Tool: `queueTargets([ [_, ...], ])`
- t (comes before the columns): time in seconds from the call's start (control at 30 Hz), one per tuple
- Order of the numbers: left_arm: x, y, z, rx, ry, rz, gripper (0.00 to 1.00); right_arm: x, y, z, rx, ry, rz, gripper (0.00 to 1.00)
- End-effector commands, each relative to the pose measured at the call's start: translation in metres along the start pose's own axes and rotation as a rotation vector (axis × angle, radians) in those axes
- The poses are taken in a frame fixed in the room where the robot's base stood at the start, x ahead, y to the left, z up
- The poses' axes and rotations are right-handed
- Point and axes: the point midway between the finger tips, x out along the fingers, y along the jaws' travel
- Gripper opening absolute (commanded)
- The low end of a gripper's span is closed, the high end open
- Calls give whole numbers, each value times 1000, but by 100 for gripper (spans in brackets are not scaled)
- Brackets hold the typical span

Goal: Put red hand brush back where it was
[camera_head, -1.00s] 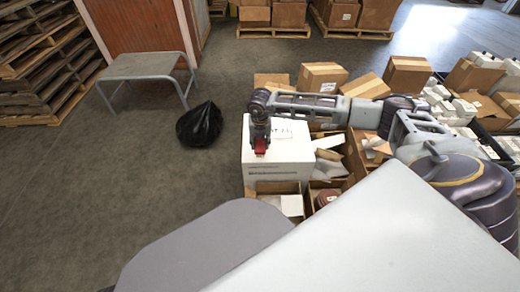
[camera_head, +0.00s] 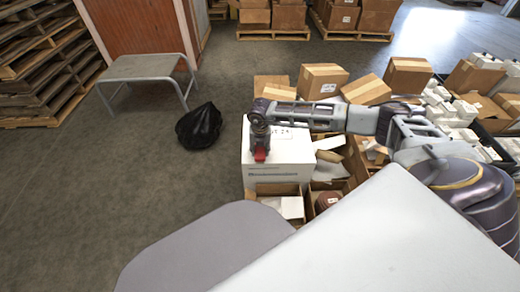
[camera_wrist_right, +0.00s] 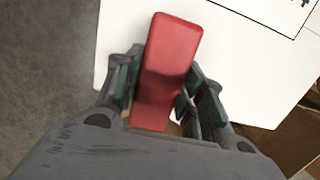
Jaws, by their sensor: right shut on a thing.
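The red hand brush (camera_wrist_right: 168,65) is between the two fingers of my right gripper (camera_wrist_right: 160,95) in the right wrist view, and the gripper is shut on it. In the head view, the right gripper (camera_head: 260,146) points down with the red brush (camera_head: 260,155) at its tip, over the white box (camera_head: 280,170). In the wrist view, the white box top (camera_wrist_right: 245,50) lies behind the brush. I cannot tell whether the brush touches the box. My left gripper does not show.
Open cardboard boxes (camera_head: 278,189) stand in front of the white box. Closed cartons (camera_head: 322,80) stand behind it. A black bag (camera_head: 199,126) and a grey metal table (camera_head: 147,68) are to the left on open floor. Pallets (camera_head: 38,70) are stacked at the far left.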

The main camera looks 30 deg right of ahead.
Motion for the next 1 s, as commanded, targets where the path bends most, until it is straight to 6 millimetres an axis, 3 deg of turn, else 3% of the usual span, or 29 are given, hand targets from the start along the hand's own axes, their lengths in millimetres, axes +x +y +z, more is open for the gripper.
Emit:
queueTargets([
  [0.27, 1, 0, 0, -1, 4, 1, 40, 2, 0, 0, 0, 0, 1, 17],
  [0.3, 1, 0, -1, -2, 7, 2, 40, 2, 0, 0, 0, 0, 0, 40],
  [0.47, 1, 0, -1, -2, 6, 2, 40, 2, 0, 0, 0, 0, 0, 61],
  [1.0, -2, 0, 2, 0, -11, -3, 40, -6, 0, 1, 0, -1, 1, 61],
])
